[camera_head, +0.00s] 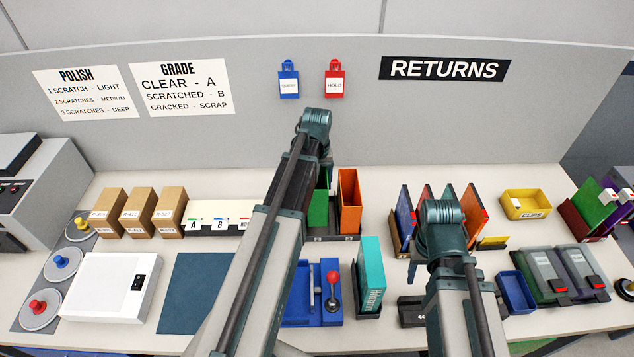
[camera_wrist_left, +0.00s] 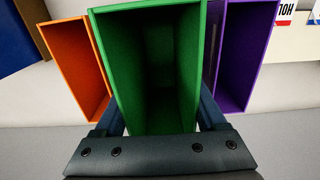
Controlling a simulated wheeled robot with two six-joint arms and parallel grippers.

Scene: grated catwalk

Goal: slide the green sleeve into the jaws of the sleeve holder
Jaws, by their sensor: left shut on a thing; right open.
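The green sleeve (camera_wrist_left: 160,70) fills the middle of the left wrist view, its open end facing the camera. My left gripper (camera_wrist_left: 160,118) is shut on it, one finger on each side. In the head view the green sleeve (camera_head: 318,212) shows partly behind my left arm, beside the orange sleeve (camera_head: 349,200). I cannot tell whether it is still seated in the dark rack (camera_head: 345,238). A blue fixture (camera_head: 325,318) with a red-knobbed lever, seemingly the sleeve holder, is partly behind my left arm. My right arm's wrist shows, but its jaws are hidden.
The orange sleeve (camera_wrist_left: 75,62) and a purple sleeve (camera_wrist_left: 243,55) flank the green one closely. A teal box (camera_head: 371,272) stands right of the blue fixture. Upright coloured panels stand around my right wrist. A dark blue mat (camera_head: 195,290) lies left.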

